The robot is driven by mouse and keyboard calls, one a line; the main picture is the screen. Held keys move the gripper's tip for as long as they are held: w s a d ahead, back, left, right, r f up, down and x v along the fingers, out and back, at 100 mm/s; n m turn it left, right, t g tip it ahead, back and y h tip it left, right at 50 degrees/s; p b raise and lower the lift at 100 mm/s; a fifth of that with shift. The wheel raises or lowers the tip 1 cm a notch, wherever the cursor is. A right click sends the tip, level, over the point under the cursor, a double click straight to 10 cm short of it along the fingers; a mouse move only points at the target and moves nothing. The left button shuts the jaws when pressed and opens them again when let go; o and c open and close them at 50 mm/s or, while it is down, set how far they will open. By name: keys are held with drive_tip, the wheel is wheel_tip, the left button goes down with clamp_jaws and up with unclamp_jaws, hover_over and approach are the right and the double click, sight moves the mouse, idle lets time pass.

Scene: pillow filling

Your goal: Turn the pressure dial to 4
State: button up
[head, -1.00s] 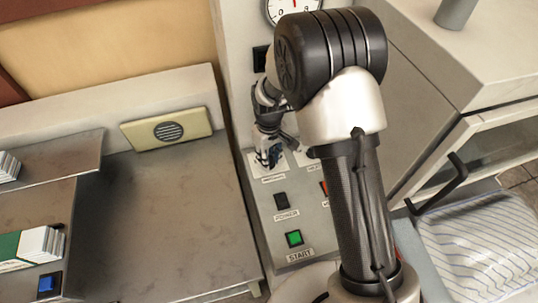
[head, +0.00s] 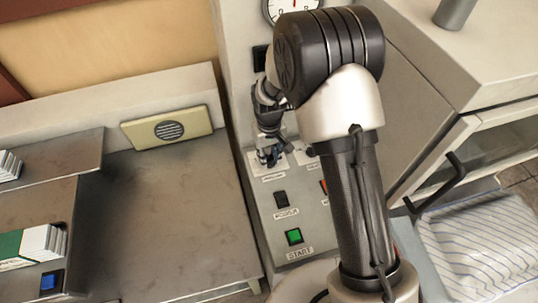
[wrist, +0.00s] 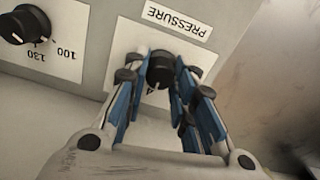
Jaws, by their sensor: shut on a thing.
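The pressure dial is a small black knob (wrist: 160,70) on a white plate under an upside-down "PRESSURE" label (wrist: 178,17) in the wrist view. My gripper (wrist: 158,72) has its blue-and-grey fingers on both sides of the knob and is shut on it. A digit that looks like 4 shows just below the knob, partly hidden by the fingers. The knob's pointer cannot be made out. In the head view my gripper (head: 269,156) is at the upper left of the sloped control panel (head: 318,216), and it hides the dial.
A second black dial (wrist: 27,24) marked 100 and 130 is beside it. The panel also has a dark POWER switch (head: 281,198) and a green START button (head: 294,236). A round gauge (head: 292,8) is above. A metal table (head: 170,215) stands left, a striped pillow (head: 480,245) lies right.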

sight(269, 158)
drive_tip(key=o, duration=1.1)
drive_tip(key=shift+r, duration=0.1)
wheel_tip(269, 158, up, 12)
drive_tip(key=shift+f, duration=0.1)
